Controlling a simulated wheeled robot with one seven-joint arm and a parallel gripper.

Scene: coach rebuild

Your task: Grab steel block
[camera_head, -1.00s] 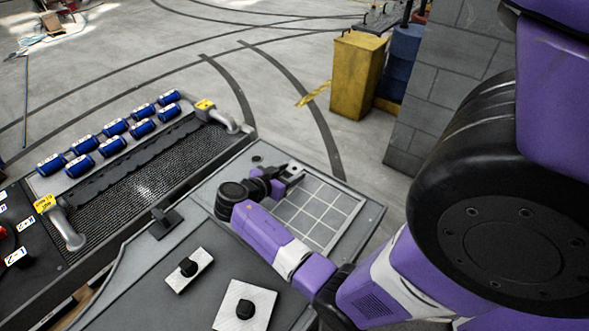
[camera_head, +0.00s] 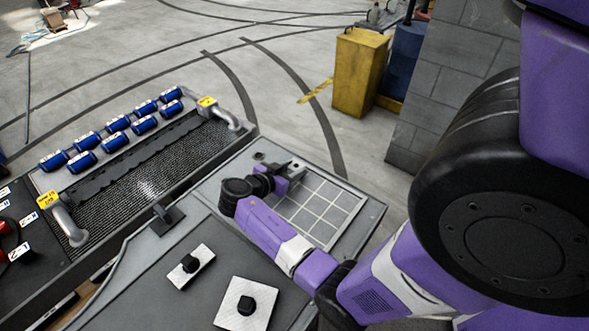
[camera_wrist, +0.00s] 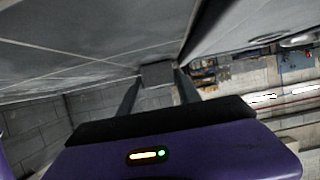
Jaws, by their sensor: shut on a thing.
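In the wrist view, the steel block (camera_wrist: 158,73) is a small grey block between the two fingertips of my gripper (camera_wrist: 158,88). The gripper is shut on it. In the head view, my gripper (camera_head: 291,170) is at the upper left corner of a white-lined grid panel (camera_head: 325,212) on the grey bench top. The block is too small there to make out clearly. I cannot tell whether the block touches the panel.
Two white plates with black knobs (camera_head: 190,264) (camera_head: 245,305) lie on the bench lid. Several blue cylinders (camera_head: 117,124) line a mesh-topped unit with grey handles (camera_head: 222,116) at left. A yellow bin (camera_head: 358,75) and a block wall (camera_head: 440,90) stand beyond.

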